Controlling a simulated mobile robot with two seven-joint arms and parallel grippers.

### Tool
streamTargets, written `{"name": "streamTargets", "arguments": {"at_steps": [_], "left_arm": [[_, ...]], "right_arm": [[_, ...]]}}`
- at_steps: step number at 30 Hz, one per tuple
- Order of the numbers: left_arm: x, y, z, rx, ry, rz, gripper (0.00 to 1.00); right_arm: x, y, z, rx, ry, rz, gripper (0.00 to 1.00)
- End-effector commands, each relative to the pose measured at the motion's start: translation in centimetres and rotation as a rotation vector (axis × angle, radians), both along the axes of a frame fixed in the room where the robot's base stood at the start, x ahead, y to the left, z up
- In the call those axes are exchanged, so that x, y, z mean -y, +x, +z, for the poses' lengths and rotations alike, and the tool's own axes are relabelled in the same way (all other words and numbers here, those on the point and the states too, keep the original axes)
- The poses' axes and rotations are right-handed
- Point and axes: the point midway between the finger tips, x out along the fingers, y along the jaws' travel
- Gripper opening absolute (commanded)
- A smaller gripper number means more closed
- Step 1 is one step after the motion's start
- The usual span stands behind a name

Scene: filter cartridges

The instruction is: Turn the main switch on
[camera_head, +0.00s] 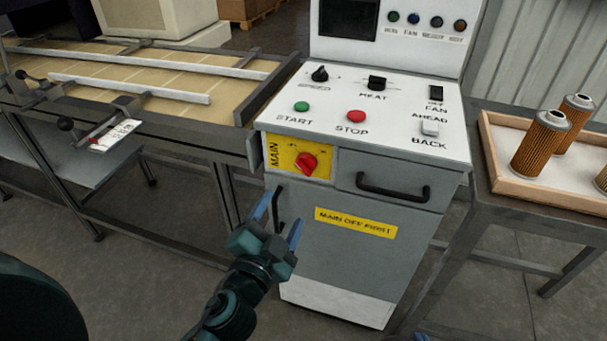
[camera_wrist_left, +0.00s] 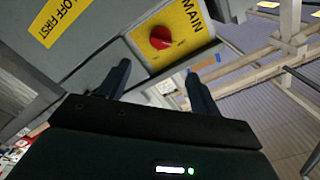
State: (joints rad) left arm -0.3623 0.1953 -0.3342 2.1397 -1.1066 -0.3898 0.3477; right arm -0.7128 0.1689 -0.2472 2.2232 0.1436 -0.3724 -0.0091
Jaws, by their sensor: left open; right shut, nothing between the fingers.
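The main switch (camera_head: 306,163) is a red rotary knob on a yellow plate marked MAIN, on the upper left front of the grey control cabinet (camera_head: 350,262). My left gripper (camera_head: 281,213) is open and empty in front of the cabinet, below the knob and apart from it. In the left wrist view the red knob (camera_wrist_left: 161,38) shows beyond the two dark fingers (camera_wrist_left: 160,85), slightly above the gap between them. The knob's handle looks tilted in the head view.
The sloping panel carries a green START button (camera_head: 302,107), a red STOP button (camera_head: 356,116), knobs and rocker switches. A black drawer handle (camera_head: 393,188) sticks out right of the knob. A conveyor table stands left; a tray (camera_head: 550,195) with filter cartridges (camera_head: 538,143) stands right.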

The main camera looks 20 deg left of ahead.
Motion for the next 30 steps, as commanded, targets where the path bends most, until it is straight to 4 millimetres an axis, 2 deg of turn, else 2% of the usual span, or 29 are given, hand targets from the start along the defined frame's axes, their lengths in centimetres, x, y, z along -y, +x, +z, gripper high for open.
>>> {"name": "streamTargets", "arguments": {"at_steps": [5,12,18,24,30], "left_arm": [[0.1,2.4,0.4,0.003,0.002,0.0,0.64],[0.2,7.5,0.4,0.002,0.002,0.001,0.64],[0.4,10.9,0.2,0.0,0.001,0.0,0.64],[0.4,12.6,0.1,-0.001,0.0,0.0,0.64],[0.5,12.9,0.1,-0.001,-0.001,-0.001,0.64]], "right_arm": [[-0.1,0.0,0.6,-0.012,0.002,0.0,0.0],[-0.2,0.4,0.2,-0.031,-0.013,0.007,0.0],[-0.2,0.5,0.4,-0.029,-0.022,0.009,0.0],[-0.2,0.4,0.4,-0.029,-0.025,0.01,0.0],[-0.2,0.3,0.3,-0.031,-0.026,0.011,0.0]]}}
